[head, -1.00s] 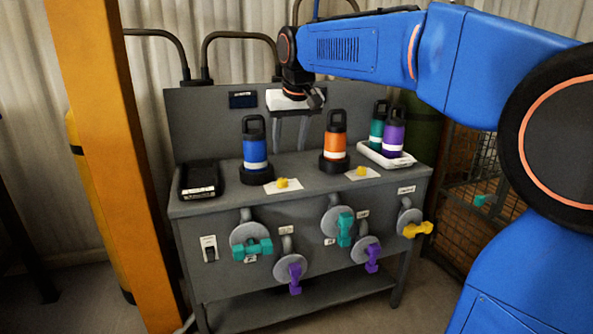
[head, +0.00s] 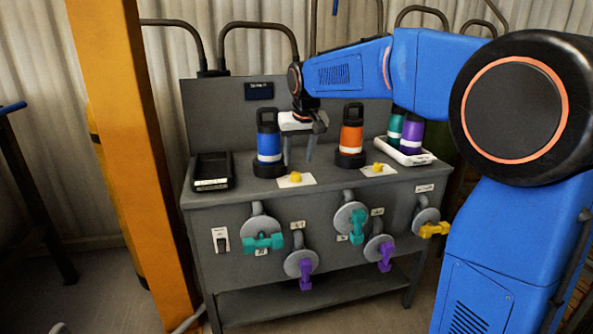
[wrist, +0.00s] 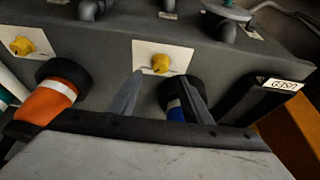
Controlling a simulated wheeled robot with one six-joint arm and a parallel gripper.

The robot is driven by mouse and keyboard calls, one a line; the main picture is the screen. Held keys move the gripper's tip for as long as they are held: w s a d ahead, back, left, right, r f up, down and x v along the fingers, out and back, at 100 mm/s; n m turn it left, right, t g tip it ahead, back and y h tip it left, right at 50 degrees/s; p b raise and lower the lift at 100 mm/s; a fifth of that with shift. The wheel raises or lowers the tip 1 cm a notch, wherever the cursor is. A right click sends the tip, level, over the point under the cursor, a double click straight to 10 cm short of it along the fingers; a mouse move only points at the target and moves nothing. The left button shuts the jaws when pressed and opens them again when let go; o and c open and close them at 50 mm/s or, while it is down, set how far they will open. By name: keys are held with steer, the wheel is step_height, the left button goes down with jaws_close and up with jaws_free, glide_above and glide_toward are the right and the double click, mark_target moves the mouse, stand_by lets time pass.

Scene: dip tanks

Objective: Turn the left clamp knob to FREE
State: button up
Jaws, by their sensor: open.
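The left clamp knob (head: 296,177) is a small yellow knob on a white card on the bench top, in front of the blue canister (head: 268,142). In the wrist view the knob (wrist: 160,63) shows just beyond and between my fingertips. My gripper (head: 298,160) is open and empty, pointing down between the blue and orange canisters, apart from the knob. In the wrist view its fingers (wrist: 162,80) are spread, the right one partly covering the blue canister (wrist: 177,108). The lettering on the knob's card is too small to read.
An orange canister (head: 351,134) stands right of my gripper, near a second yellow knob (head: 378,167). A white tray (head: 415,159) holds teal and purple canisters. A black box (head: 212,171) sits at the left end. Valve handles line the bench front (head: 330,262).

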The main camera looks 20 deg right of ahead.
mark_target(296, 173)
steer(key=x, duration=0.6)
steer(key=shift+w+f, duration=0.1)
steer(key=shift+f, duration=0.1)
steer(key=shift+c, duration=0.4)
steer(key=c, duration=1)
